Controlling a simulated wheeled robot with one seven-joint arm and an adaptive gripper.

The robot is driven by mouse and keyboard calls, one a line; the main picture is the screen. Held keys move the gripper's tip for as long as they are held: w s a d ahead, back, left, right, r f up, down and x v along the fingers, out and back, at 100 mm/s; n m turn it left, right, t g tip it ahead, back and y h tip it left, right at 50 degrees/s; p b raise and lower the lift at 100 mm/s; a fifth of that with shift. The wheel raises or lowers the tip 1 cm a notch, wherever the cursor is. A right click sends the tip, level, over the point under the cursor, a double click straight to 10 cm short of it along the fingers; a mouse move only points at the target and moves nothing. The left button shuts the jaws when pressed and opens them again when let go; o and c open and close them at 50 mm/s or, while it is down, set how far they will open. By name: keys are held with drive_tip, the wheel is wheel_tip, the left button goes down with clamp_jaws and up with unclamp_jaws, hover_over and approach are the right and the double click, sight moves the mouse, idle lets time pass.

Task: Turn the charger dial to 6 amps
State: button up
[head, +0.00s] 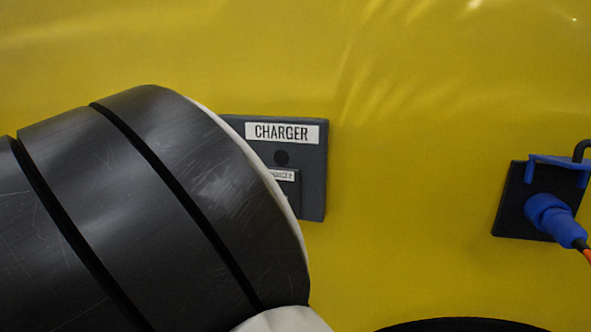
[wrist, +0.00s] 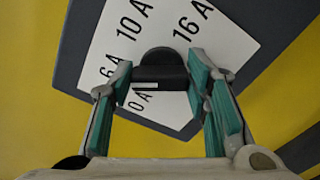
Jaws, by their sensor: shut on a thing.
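The charger dial is a black knob (wrist: 160,66) on a white label plate (wrist: 238,48) in the wrist view. The plate reads 6 A, 10 A and 16 A around the knob, and 0 A below it, partly covered. My gripper (wrist: 160,78) has its two teal-padded fingers on either side of the knob and is shut on it. I cannot tell which mark the dial points to. In the head view the charger panel (head: 314,170) is a dark grey plate labelled CHARGER, its left and lower parts hidden behind my arm. The dial and gripper are hidden there.
The panel is on a yellow surface (head: 420,130). To the right, a dark socket plate (head: 510,205) holds a blue plug (head: 552,217) with an orange and black cable. The yellow surface between panel and socket is clear. A dark rounded shape shows at the bottom edge.

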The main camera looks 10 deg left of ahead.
idle(0.4)
drive_tip(key=o, duration=1.2)
drive_tip(key=shift+c, duration=0.2)
drive_tip(key=shift+p, duration=0.35)
drive_tip(key=s+a+n+p, duration=0.1)
drive_tip(key=s+n+p, duration=1.1)
drive_tip(key=s, duration=0.2)
drive_tip(key=w+d+m+g+h, duration=0.2)
drive_tip(key=d+m, duration=0.3)
drive_tip(key=d, duration=0.5)
drive_tip(key=w+d+r+m+g+h+p, duration=0.1)
drive_tip(key=d+m+g+h, duration=0.1)
drive_tip(key=d+m+g, duration=0.3)
drive_tip(key=w+d+m+g+h, duration=0.2)
drive_tip(key=d+m, duration=0.3)
drive_tip(key=d, duration=0.9)
drive_tip(key=shift+w+d+r+g+h, duration=0.2)
drive_tip(key=shift+w+d+g+h, duration=0.15)
drive_tip(key=shift+g, duration=0.55)
